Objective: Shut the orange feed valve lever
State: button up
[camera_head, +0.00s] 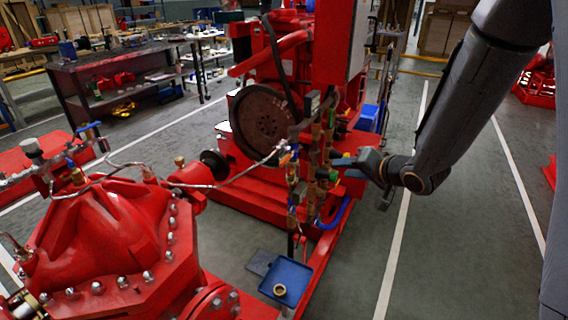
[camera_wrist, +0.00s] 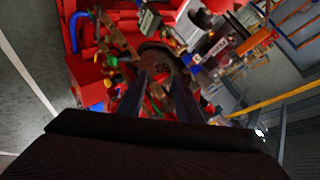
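A cluster of brass valves and pipes (camera_head: 315,135) stands upright at the front of the red pumpset, near the middle of the head view. Small coloured levers sit on it, but I cannot tell for sure which one is the orange feed valve lever. My gripper (camera_head: 340,162) is at the right side of this cluster, pointing left, with its fingertips close to the valves. I cannot tell if it touches them. In the wrist view, the two dark fingers of my gripper (camera_wrist: 165,82) stand apart with a gap between them and nothing clearly held.
The red pump casing (camera_head: 110,235) fills the lower left. A dark flywheel (camera_head: 260,118) stands behind the valve cluster. A blue tray (camera_head: 287,277) with a brass ring (camera_head: 279,290) lies below it. A workbench (camera_head: 130,75) is at the back left.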

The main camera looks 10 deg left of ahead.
aim_at(285, 162)
jog(key=shift+s+a+r+m+g+y+p, duration=0.15)
jog(key=shift+s+a+r+g+y, duration=0.4)
jog(key=shift+a+y, duration=1.75)
jog(key=shift+s+a+r+m+g+y+p, duration=0.1)
jog(key=shift+s+a+r+m+g+y, duration=0.45)
jog(key=shift+a, duration=3)
jog(key=shift+s+a+r+n+g+y+p, duration=0.15)
jog(key=shift+s+a+g+y, duration=0.55)
jog(key=shift+a+y, duration=1.8)
jog(key=shift+w+a+h, duration=0.15)
jog(key=shift+a+h, duration=0.25)
jog(key=shift+h, duration=0.05)
grip_shut()
